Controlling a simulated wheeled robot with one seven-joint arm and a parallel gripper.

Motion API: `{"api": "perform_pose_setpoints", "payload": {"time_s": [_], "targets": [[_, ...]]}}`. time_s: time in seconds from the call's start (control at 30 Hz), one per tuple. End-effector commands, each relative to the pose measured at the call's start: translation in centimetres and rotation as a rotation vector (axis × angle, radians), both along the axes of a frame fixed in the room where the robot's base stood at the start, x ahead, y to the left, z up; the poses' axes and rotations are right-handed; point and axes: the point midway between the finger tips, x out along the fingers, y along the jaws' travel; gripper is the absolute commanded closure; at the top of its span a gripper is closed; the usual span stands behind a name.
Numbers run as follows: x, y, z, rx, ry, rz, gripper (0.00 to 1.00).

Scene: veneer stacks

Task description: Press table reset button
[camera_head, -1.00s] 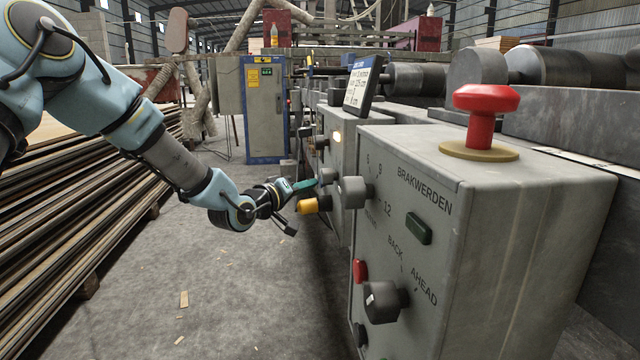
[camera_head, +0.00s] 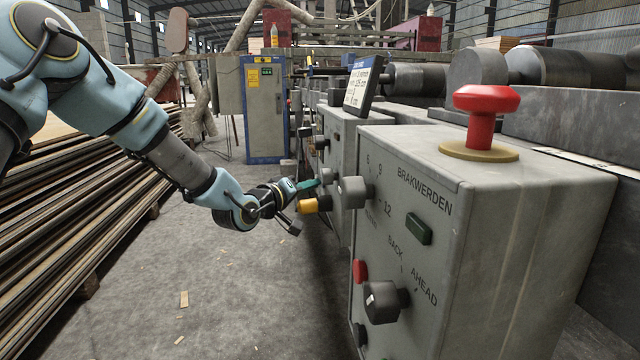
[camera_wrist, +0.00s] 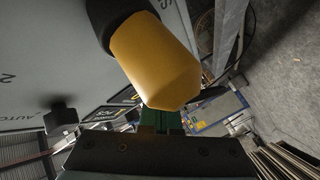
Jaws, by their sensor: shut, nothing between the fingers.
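My gripper (camera_head: 308,184) is shut and empty, its teal fingertips pointing at the side of the grey control panel (camera_head: 400,217). In the head view it is beside a yellow-tipped knob (camera_head: 309,206), just above it in the picture. In the wrist view the yellow knob (camera_wrist: 158,62) looms large in front of the green fingers (camera_wrist: 160,122) and partly hides what lies beyond. No label reading table reset is legible, so I cannot tell which button it is. Contact between the fingertips and the panel cannot be made out.
The near panel has a dark green button (camera_head: 418,229), a small red button (camera_head: 360,271) and black knobs (camera_head: 383,302). A red mushroom button (camera_head: 484,112) stands on top.

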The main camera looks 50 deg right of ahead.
Motion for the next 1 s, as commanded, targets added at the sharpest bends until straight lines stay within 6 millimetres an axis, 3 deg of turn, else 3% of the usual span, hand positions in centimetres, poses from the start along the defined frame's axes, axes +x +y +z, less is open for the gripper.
{"api": "perform_pose_setpoints", "payload": {"time_s": [0.77,1.0], "targets": [[1.3,1.6,0.0,0.001,0.0,0.001,1.0],[2.6,3.3,0.1,0.001,0.001,0.001,1.0]]}}
